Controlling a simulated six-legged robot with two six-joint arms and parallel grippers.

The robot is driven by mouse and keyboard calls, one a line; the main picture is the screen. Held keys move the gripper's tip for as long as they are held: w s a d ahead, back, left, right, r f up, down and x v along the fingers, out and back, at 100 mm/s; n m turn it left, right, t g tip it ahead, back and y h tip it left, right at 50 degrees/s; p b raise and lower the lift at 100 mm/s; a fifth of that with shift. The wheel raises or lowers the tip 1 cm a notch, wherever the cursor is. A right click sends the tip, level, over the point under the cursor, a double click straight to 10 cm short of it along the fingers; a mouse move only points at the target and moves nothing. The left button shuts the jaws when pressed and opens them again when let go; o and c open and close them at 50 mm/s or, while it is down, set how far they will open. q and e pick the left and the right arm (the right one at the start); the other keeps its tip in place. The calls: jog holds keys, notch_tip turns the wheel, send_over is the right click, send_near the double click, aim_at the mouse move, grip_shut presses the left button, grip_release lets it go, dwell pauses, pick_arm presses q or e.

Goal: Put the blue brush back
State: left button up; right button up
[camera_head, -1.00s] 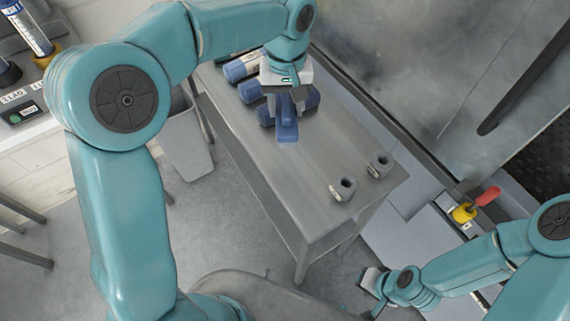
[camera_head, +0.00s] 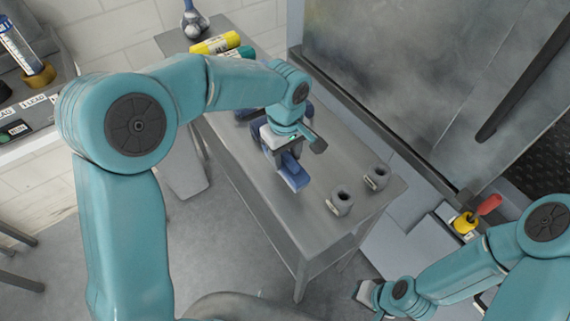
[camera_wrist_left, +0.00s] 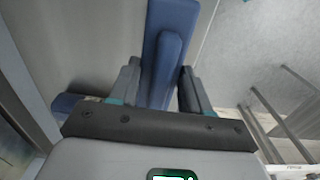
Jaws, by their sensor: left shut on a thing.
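My left gripper (camera_head: 282,160) is shut on the blue brush (camera_head: 293,172) above the grey table (camera_head: 240,165). In the left wrist view the blue brush (camera_wrist_left: 168,35) stands between the two dark fingers of the left gripper (camera_wrist_left: 155,85). Its long flat blue part points away from the wrist. Two small grey holders with round holes, one nearer (camera_head: 340,203) and one farther (camera_head: 377,177), stand at the table's right end. My right gripper (camera_head: 372,295) is low at the bottom right; its jaws are too small to judge.
Dark blue cylinders, partly hidden by my left arm, lie behind the gripper. A yellow cylinder (camera_head: 216,43) and a green one lie at the table's far end. A grey bin (camera_head: 182,170) stands left of the table. A red-and-yellow tool (camera_head: 466,222) lies at the right.

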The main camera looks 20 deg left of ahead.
aim_at(284, 165)
pick_arm(q)
notch_tip(284, 165, down, 4)
jog(key=shift+s+a+r, duration=0.1)
jog(key=shift+a+r, duration=0.05)
jog(key=shift+f, duration=0.45)
jog(key=shift+f, duration=0.1)
jog(key=o, duration=0.9)
jog(key=shift+o, duration=0.2)
